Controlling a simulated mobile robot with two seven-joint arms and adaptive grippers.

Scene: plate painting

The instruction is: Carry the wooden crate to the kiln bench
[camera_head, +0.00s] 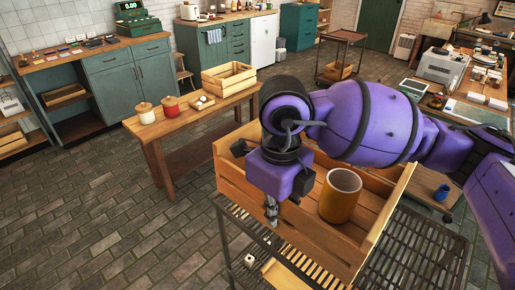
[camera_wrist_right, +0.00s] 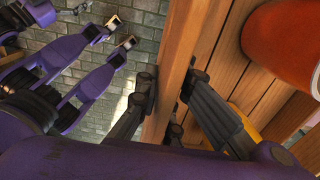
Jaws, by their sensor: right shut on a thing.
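A large wooden crate (camera_head: 325,240) is in the middle foreground of the head view, over a dark slatted metal rack (camera_head: 425,245). I cannot tell whether it rests on the rack. An orange-brown cylindrical pot (camera_head: 341,195) stands upright inside it. My right gripper (camera_head: 272,212) is at the crate's near wall. In the right wrist view its fingers (camera_wrist_right: 167,95) are on either side of the crate wall (camera_wrist_right: 180,50), shut on it, and the pot (camera_wrist_right: 287,45) is beyond at the upper right. My left gripper is not in the head view. I cannot tell which surface is the kiln bench.
A wooden table (camera_head: 160,140) behind on the left holds a smaller wooden crate (camera_head: 228,77), a white jar (camera_head: 146,114) and a red jar (camera_head: 170,107). Green cabinets (camera_head: 132,78) line the back. A cluttered workbench (camera_head: 475,85) stands at right. The left floor is clear.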

